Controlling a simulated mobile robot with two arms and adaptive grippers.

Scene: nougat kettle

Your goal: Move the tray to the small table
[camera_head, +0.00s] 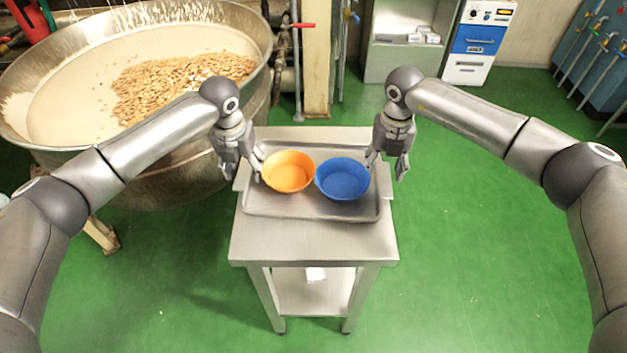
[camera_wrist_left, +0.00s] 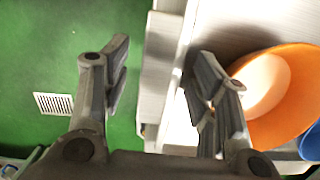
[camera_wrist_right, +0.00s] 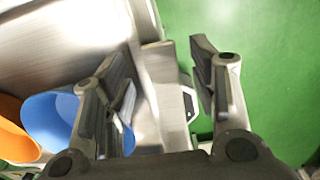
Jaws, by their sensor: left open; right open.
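The metal tray (camera_head: 312,208) lies on a steel table (camera_head: 315,242) with a lower shelf. An orange bowl (camera_head: 288,172) and a blue bowl (camera_head: 342,180) stand side by side in the tray. My left gripper (camera_head: 243,172) is open at the tray's left end; in the left wrist view its fingers (camera_wrist_left: 157,75) stand either side of the tray's end flange (camera_wrist_left: 160,80). My right gripper (camera_head: 387,172) is open at the right end; in the right wrist view its fingers (camera_wrist_right: 160,72) straddle the flange (camera_wrist_right: 168,95). Contact cannot be told. No other table is visible.
A large kettle (camera_head: 190,190) of pale mass and nuts stands close on the left, under my left arm. A cabinet (camera_head: 400,55) and a blue-white machine (camera_head: 480,42) stand at the back. Green floor (camera_head: 470,260) is clear to the right.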

